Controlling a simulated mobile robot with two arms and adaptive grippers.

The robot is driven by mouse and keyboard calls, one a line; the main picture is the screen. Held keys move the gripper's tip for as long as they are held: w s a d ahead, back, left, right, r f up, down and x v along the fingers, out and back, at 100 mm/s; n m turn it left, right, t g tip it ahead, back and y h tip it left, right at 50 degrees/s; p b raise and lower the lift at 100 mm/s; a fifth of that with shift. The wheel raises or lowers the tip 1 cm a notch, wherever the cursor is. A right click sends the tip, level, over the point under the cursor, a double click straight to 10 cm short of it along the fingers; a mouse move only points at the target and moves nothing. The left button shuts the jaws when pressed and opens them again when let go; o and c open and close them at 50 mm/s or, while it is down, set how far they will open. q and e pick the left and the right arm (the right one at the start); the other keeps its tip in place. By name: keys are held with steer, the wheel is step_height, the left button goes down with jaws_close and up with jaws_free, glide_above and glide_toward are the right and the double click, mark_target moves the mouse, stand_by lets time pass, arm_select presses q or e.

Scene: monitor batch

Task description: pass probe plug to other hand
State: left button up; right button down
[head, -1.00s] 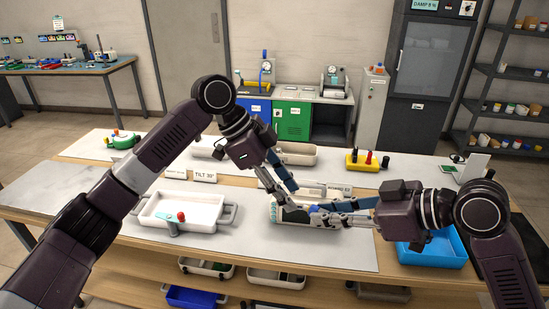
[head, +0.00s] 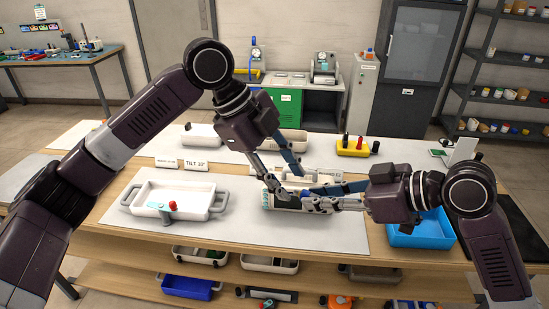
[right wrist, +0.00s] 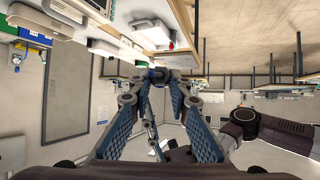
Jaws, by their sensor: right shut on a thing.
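My right gripper (head: 306,199) reaches in from the right, over the near middle of the table. In the right wrist view its fingertips (right wrist: 159,77) close on a small dark blue probe plug (right wrist: 159,74). The plug is mostly hidden by fingers in the head view. My left gripper (head: 289,192) comes down from the upper left with its fingertips close beside the right ones. Whether it touches the plug, and how far its fingers are parted, is not clear.
A white handled tray (head: 143,207) with a red-knobbed item stands left. A blue tray (head: 408,238) sits under my right arm. A yellow block with knobs (head: 352,149) and pale bins are at the back. The grey mat between the white tray and the grippers is clear.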

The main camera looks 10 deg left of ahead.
mark_target(298, 192)
arm_select(q)
steer(key=shift+x, duration=1.6)
jaws_close()
arm_select(e)
steer(key=c, duration=1.7)
jaws_free()
steer(key=shift+d, duration=0.1)
